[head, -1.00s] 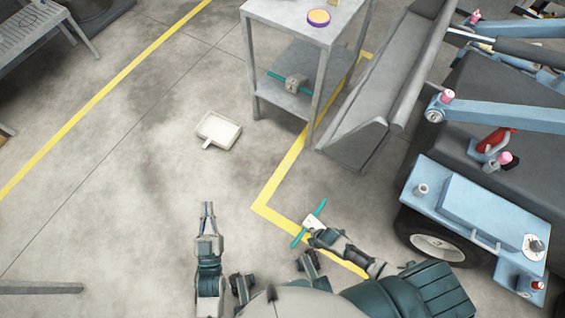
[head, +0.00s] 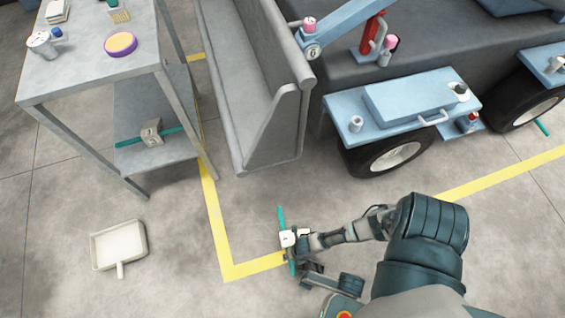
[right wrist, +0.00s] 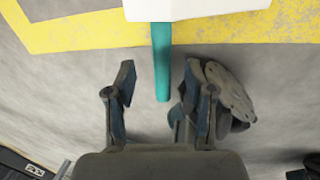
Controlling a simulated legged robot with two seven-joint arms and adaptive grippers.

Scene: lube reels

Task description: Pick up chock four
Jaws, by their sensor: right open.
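A white chock block (head: 287,238) with a teal rod through it is at my right gripper (head: 305,240), near the corner of the yellow floor line. In the right wrist view the white block (right wrist: 195,8) is cut off by the top edge, and its teal rod (right wrist: 161,62) points down between my right gripper's (right wrist: 158,82) two parted fingers. A gap shows on both sides of the rod. My left gripper is not in view. A grey chock (head: 151,133) with a teal rod lies on the side table's lower shelf. I cannot read the chock numbers clearly.
A metal side table (head: 85,60) stands at upper left, with a grey trough (head: 270,130) beside it. A blue vehicle with a black wheel (head: 395,157) is at upper right. A white dustpan-like tray (head: 118,246) lies on the floor.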

